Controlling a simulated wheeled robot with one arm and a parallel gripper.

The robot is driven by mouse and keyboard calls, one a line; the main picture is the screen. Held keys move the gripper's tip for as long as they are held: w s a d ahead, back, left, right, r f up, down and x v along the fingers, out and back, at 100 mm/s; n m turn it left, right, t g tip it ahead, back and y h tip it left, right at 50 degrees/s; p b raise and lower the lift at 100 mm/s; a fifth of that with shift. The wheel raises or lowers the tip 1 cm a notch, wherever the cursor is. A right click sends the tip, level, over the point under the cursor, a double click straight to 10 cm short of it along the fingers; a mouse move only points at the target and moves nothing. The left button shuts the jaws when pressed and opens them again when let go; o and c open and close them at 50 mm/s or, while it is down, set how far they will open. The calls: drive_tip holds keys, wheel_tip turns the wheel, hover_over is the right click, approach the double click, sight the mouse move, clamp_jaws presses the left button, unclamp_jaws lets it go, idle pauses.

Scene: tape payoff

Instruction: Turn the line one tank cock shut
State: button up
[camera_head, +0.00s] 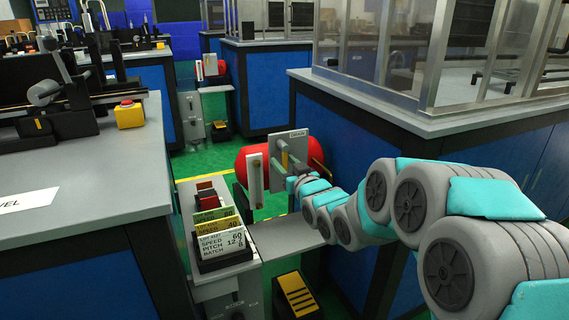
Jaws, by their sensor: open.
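A red tank (321,140) lies on its side beyond the near stand, partly hidden by grey plates. A small grey panel (297,136) with a label too small to read stands in front of it. A cock with a yellowish handle (284,158) shows on this panel, the handle roughly upright. My arm reaches in from the right, and my gripper (291,172) is at the panel, close to the handle. The gripper is open. My arm's end hides part of the cock, and I cannot tell whether the fingers touch the handle.
A grey upright plate (255,182) stands just left of the panel. A rack of cards (222,240) sits on the near stand, with a black-and-yellow pedal (295,294) below. A bench (100,165) is left; a glazed cabinet (440,125) is right. Green floor shows between.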

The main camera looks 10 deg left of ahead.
drive_tip(key=v, duration=0.7)
drive_tip(key=shift+s+d+b, duration=0.2)
drive_tip(key=shift+s+b, duration=0.1)
drive_tip(key=shift+b, duration=0.05)
